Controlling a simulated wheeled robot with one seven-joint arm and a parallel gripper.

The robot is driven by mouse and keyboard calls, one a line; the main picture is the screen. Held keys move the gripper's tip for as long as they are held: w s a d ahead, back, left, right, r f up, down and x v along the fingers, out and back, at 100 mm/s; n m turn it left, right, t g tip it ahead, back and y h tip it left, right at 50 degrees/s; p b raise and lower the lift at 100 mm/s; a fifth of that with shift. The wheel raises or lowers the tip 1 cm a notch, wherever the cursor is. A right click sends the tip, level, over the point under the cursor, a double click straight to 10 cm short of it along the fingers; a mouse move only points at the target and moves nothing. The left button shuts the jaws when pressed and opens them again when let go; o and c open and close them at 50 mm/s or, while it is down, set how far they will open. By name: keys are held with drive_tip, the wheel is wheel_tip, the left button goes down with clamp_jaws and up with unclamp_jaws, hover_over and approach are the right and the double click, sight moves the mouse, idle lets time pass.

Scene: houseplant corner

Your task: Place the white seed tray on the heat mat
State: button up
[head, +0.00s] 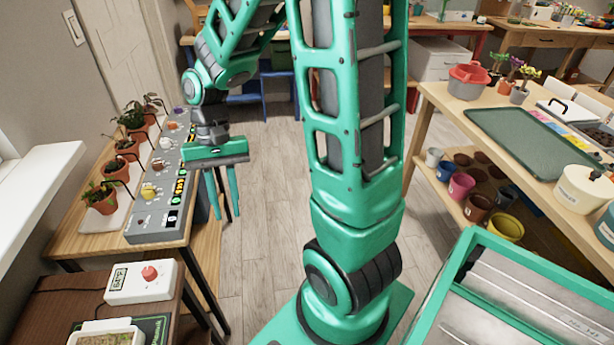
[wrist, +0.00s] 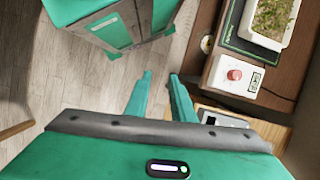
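The white seed tray (head: 84,334) holds green and brown growth and is cut off at the bottom left of the head view. It also shows at the top right of the wrist view (wrist: 249,34). It rests over a dark green mat with a light green edge line, which looks like the heat mat (head: 155,327), also in the wrist view (wrist: 228,38). The mat shows along the tray's side and end; its full extent is cut off. My gripper (head: 226,218) points down, empty, its two fingers apart, beyond and right of the tray. The wrist view shows it too (wrist: 161,75).
A white box with a red knob (head: 141,282) sits beside the mat on the brown bench (head: 52,302). Behind it, a wooden table (head: 70,240) carries potted plants and a grey control panel (head: 150,225). A potting table (head: 440,100) stands right.

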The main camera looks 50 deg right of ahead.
drive_tip(key=s+d+r+t+h, duration=0.1)
drive_tip(key=s+d+r, duration=0.2)
drive_tip(key=s+d, duration=0.3)
drive_tip(key=s+d+r+t+h, duration=0.1)
drive_tip(key=s+d+r+t, duration=0.1)
drive_tip(key=s+d+r, duration=0.2)
drive_tip(key=s+d, duration=0.3)
drive_tip(key=s, duration=0.1)
drive_tip(key=shift+s, duration=0.3)
drive_tip(key=shift+d+r, duration=0.1)
